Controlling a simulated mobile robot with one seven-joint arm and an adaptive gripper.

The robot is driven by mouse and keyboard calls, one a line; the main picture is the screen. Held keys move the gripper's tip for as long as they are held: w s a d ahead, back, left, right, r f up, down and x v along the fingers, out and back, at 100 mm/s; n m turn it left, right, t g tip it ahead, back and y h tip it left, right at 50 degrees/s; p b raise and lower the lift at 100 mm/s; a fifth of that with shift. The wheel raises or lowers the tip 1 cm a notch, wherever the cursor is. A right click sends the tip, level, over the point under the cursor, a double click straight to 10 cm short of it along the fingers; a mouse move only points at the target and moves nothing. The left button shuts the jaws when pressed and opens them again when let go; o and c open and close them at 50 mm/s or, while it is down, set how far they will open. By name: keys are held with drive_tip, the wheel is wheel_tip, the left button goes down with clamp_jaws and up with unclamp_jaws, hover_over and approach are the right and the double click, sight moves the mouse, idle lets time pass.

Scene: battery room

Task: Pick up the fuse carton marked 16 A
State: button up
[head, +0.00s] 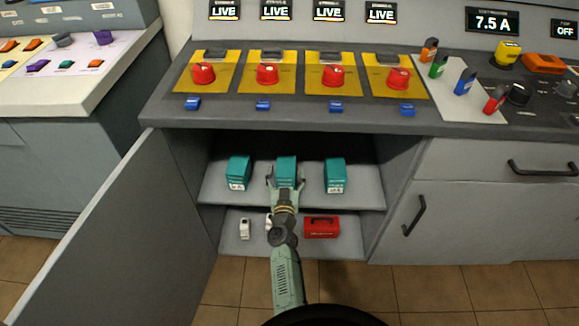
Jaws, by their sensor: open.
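Three teal cartons stand in a row on the upper shelf of the open cabinet: a left carton (238,168), a middle carton (286,167) and a right carton (335,172). The left and right ones show white labels at the lower front, too small to read here. The middle carton's label is hidden behind my gripper (285,181). My gripper is open in front of the middle carton, its fingers to either side of that carton's lower part. I cannot tell whether they touch it.
The lower shelf (345,245) holds a white item (245,228), another pale item partly behind my arm, and a red box (321,227) with a handle. The cabinet door (120,240) stands open at left. The console counter with red rotary switches (267,74) overhangs the shelves.

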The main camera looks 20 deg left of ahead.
drive_tip(key=shift+w+a, duration=0.15)
drive_tip(key=shift+w, duration=0.15)
drive_tip(key=shift+s, duration=0.1)
drive_tip(key=shift+c, duration=0.6)
drive_tip(key=shift+r, duration=0.15)
drive_tip(key=c, duration=1.6)
